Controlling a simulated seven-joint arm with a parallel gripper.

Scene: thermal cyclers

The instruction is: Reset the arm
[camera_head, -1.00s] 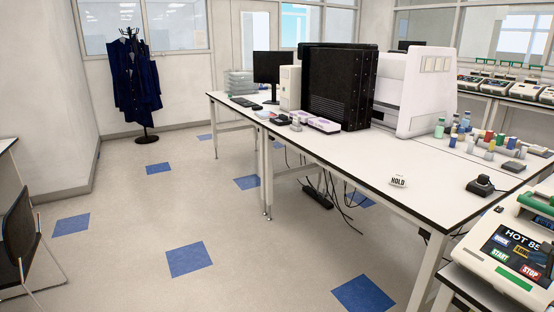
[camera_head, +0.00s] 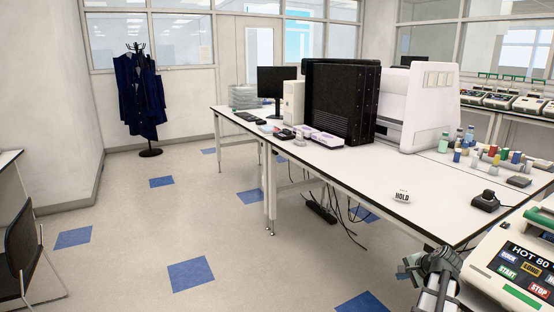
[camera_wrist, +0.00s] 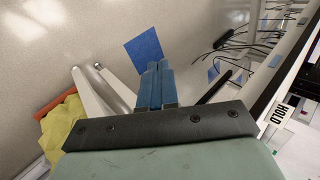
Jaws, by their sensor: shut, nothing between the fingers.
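My gripper (camera_wrist: 155,85) shows in the wrist view with its blue fingers together and nothing between them. Bare floor with a blue tile lies beyond the fingertips. In the head view, part of my arm rises at the lower right, beside the thermal cycler and in front of the bench's near edge. The thermal cycler (camera_head: 513,270) has a dark screen with coloured buttons and is cut off by the picture's right edge.
The block also shows in the wrist view (camera_wrist: 281,113). A yellow object (camera_wrist: 62,130) lies left of my gripper. Open floor lies left.

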